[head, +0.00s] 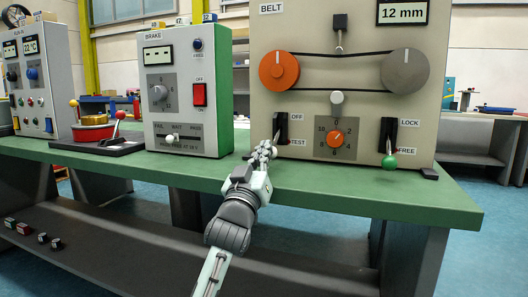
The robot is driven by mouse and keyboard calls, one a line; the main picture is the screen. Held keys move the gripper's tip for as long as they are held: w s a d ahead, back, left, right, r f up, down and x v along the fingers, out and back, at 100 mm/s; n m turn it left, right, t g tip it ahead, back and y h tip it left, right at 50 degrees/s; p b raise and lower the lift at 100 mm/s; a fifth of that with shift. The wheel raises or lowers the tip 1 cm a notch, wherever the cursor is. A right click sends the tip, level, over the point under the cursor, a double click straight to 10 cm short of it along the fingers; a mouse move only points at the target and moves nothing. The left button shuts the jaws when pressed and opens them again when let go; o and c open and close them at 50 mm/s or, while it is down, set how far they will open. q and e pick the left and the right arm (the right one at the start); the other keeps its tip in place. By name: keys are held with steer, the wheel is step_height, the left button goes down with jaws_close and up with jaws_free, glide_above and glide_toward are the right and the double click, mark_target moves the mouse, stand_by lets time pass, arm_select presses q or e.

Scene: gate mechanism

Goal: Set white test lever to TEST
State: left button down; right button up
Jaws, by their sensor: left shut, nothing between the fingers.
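The belt panel (340,20) is a beige box standing on the green bench. The test lever's dark slot (282,125) is on its lower left, between the labels OFF at the top and TEST at the bottom. A thin lever shaft (277,135) slants down out of the slot; its white end is hard to tell from my gripper. My left gripper (268,149) is shut and empty, its tips at or very near the lever's lower end. I cannot tell whether they touch. The lever appears angled toward the TEST side. My right gripper is not in view.
A green-knobbed LOCK/FREE lever (389,160) and an orange dial (336,137) are to the right on the panel. The brake box (185,130) stands left of my gripper. The green bench top (340,185) is mostly clear in front of the panel.

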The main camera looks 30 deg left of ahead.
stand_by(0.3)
arm_select(q)
steer(key=v, duration=1.2)
